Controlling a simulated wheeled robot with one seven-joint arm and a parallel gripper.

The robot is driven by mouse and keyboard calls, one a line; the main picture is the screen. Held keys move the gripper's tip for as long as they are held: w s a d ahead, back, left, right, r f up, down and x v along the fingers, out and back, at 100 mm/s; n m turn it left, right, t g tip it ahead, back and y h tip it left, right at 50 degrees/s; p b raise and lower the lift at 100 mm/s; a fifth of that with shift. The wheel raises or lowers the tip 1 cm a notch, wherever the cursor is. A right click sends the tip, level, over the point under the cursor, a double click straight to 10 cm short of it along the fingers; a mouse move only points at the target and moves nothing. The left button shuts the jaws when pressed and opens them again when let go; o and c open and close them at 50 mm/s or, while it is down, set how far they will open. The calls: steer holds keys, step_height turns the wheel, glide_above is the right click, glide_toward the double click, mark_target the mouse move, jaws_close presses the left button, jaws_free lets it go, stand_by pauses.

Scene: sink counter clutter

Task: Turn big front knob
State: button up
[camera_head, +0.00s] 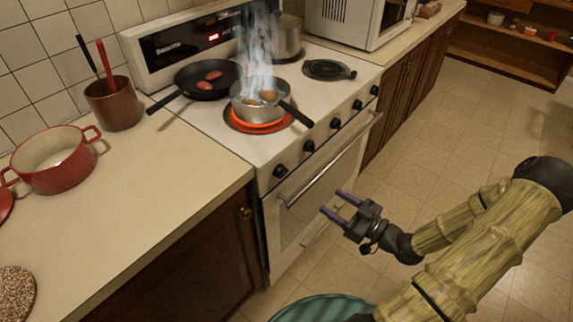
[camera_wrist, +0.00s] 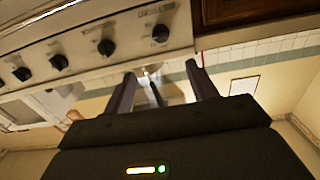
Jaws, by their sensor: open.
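A row of several black knobs runs along the front edge of the stove. The nearest knob (camera_head: 280,171) is at the left end, followed by a second knob (camera_head: 309,146) and a third knob (camera_head: 336,123). They look alike in size, so I cannot tell which is the big front one. In the wrist view, one knob (camera_wrist: 161,33) sits just above the fingertips and another knob (camera_wrist: 106,47) is to its left. My gripper (camera_head: 332,202) is open and empty, in front of the oven door and apart from the knobs. Its fingers also show in the wrist view (camera_wrist: 160,70).
The oven handle (camera_head: 330,162) sticks out below the knobs. A steaming pot (camera_head: 252,111) stands on a glowing red burner, its handle pointing toward the front edge. A black pan (camera_head: 208,92) is behind it. The floor (camera_head: 425,150) right of the oven is clear.

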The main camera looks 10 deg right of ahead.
steer(key=shift+s, duration=0.15)
steer(key=shift+a, duration=0.15)
steer(key=p, duration=0.1)
glide_toward(285, 174)
steer(key=x, duration=0.9)
steer(key=shift+f, duration=0.1)
steer(key=shift+w+a, duration=0.2)
steer(key=shift+w, duration=0.05)
steer(key=shift+d, duration=0.1)
steer(key=shift+s, duration=0.1)
steer(key=c, duration=1)
